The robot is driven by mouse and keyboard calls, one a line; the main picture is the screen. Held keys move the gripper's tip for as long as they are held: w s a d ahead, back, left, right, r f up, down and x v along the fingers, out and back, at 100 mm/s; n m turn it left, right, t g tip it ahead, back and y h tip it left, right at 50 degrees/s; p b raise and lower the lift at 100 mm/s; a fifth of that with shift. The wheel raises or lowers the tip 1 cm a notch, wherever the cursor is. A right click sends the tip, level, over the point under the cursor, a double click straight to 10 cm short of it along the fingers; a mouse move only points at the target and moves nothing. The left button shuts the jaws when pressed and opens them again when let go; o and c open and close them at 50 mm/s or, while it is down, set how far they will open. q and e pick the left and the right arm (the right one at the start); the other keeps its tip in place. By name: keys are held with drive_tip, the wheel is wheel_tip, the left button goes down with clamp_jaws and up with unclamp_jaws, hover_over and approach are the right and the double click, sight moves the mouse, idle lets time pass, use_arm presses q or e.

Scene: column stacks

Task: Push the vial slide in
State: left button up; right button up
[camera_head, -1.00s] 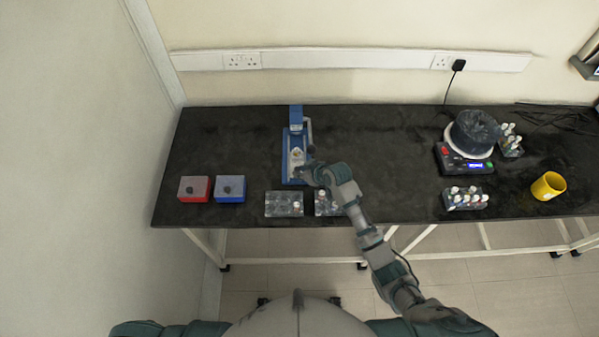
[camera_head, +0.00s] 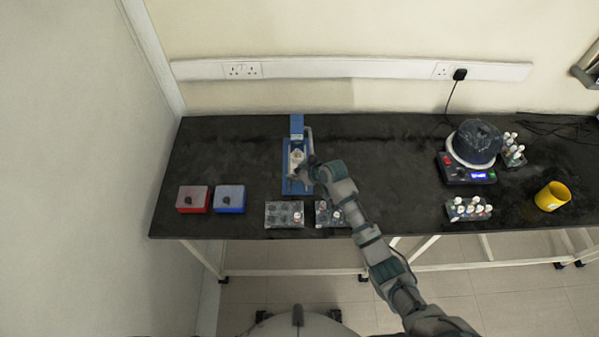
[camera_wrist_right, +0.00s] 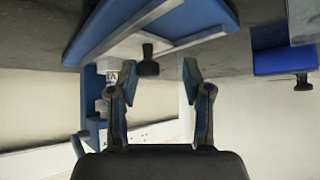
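The blue vial device (camera_head: 298,127) stands on the black bench, left of centre. Its pale vial slide (camera_head: 296,155) shows between the blue side rails in the head view. My right gripper (camera_head: 305,172) is over the device's near end. In the right wrist view, which looks upside down, my right gripper (camera_wrist_right: 160,80) has its two fingers apart. The slide's small black knob (camera_wrist_right: 148,64) shows between the fingertips, closer to the left one, with a clear gap to the right one. I cannot tell whether it touches a finger. My left gripper is out of view.
A red box (camera_head: 193,198) and a blue box (camera_head: 230,198) stand left of the device. Two vial racks (camera_head: 284,214) (camera_head: 328,214) lie near the front edge. At right are a stirrer (camera_head: 466,172), more vial racks (camera_head: 468,208) and a yellow mug (camera_head: 552,196). The bench's middle is clear.

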drive_tip(key=shift+d+r, duration=0.1)
drive_tip(key=shift+d, duration=0.4)
drive_tip(key=shift+s+d+r, duration=0.2)
drive_tip(key=s+d, duration=0.3)
drive_tip(key=s, duration=0.1)
drive_tip(key=s+d, duration=0.4)
drive_tip(key=shift+d+r, duration=0.1)
drive_tip(key=shift+d, duration=0.15)
drive_tip(key=shift+s+d, duration=0.35)
drive_tip(key=shift+d, duration=0.1)
drive_tip(key=shift+o, duration=0.2)
